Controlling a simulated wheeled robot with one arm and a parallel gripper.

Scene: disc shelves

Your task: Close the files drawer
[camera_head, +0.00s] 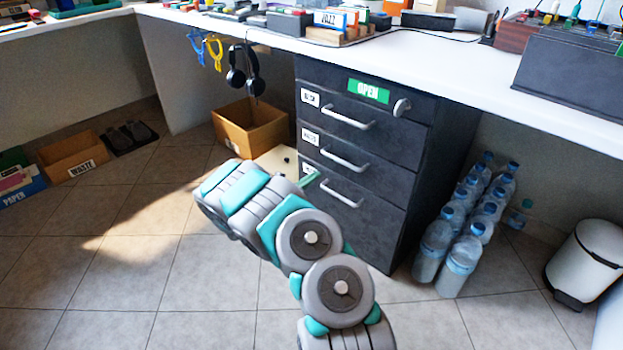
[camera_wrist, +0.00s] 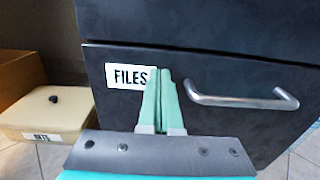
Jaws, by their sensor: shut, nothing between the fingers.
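The files drawer (camera_head: 372,222) is the tall bottom drawer of the dark cabinet under the counter. Its front looks about flush with the drawers above; a thin seam shows along its top edge. In the wrist view, the drawer front (camera_wrist: 235,135) fills much of the picture, with a white FILES label (camera_wrist: 125,77) and a silver bar handle (camera_wrist: 242,101). My gripper (camera_head: 309,180) is at the upper left of this front. In the wrist view, the green fingers (camera_wrist: 165,74) are shut and empty, overlapping the label's right edge, left of the handle. Whether they touch the front cannot be told.
A beige box (camera_wrist: 45,112) stands on the floor left of the cabinet, with an open cardboard box (camera_head: 250,125) behind. Several water bottles (camera_head: 462,262) stand right of the cabinet, and a white bin (camera_head: 592,255) farther right.

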